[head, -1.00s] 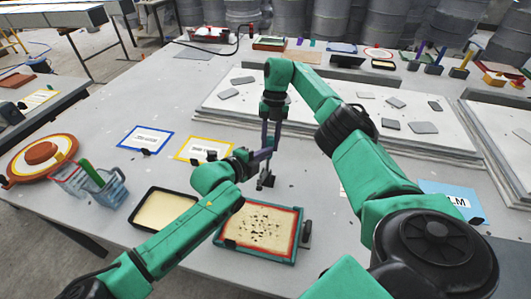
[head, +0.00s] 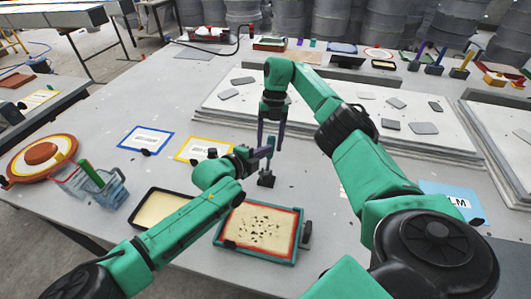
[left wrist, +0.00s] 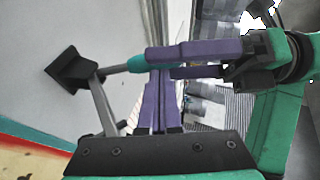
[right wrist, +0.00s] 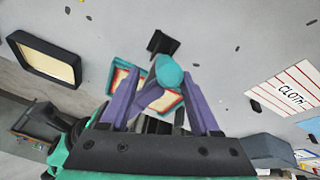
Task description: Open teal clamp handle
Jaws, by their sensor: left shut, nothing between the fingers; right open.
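The teal clamp handle (right wrist: 168,72) is a rounded teal grip on a grey lever, which runs to a black clamp base (head: 266,180) on the table. In the left wrist view the teal handle (left wrist: 140,63) sticks out at the fingertips of my right gripper (left wrist: 148,60). My right gripper (head: 270,150) points down, open, with the handle between its purple fingers in the right wrist view; contact is unclear. My left gripper (head: 268,151) is shut and empty, its fingers close beside the lever and handle. The fingers overlap in the head view and hide most of the handle.
A teal-rimmed tray with a red-edged speckled panel (head: 292,256) lies in front of the clamp. A black tray (head: 137,218) is left of it. Blue and yellow framed cards (head: 177,156) lie behind. A white slab (head: 225,120) fills the back. Bare table surrounds the clamp base.

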